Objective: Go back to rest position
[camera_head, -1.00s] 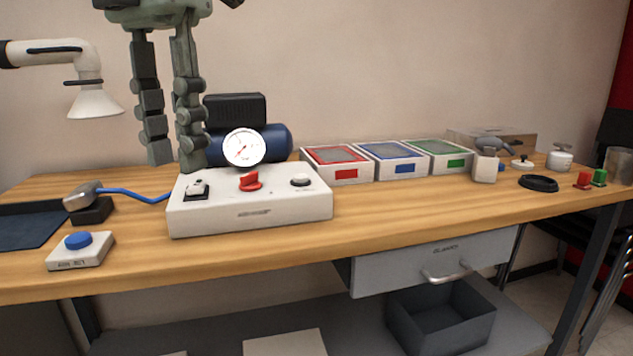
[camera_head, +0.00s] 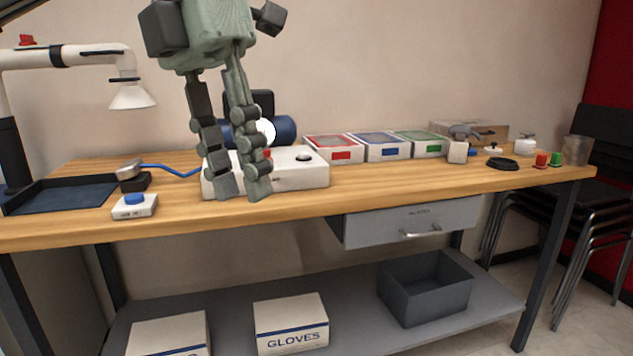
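My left gripper (camera_head: 241,188) hangs down from the top, in front of the white control box (camera_head: 312,178). Its two long fingers are apart and nothing is seen between them. The fingers hide much of the box's left part, its red knob (camera_head: 267,155) and part of the pressure gauge (camera_head: 266,131). The dark blue compressor tank (camera_head: 286,128) stands behind the box. My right gripper is not in view.
The wooden bench (camera_head: 400,190) carries a red-label case (camera_head: 341,156), a blue-button box (camera_head: 136,208) and a dark tray (camera_head: 62,196). A lamp (camera_head: 131,98) overhangs the left. A drawer (camera_head: 403,225) and a lower shelf (camera_head: 355,316) lie below. Stacked chairs (camera_head: 603,190) stand right.

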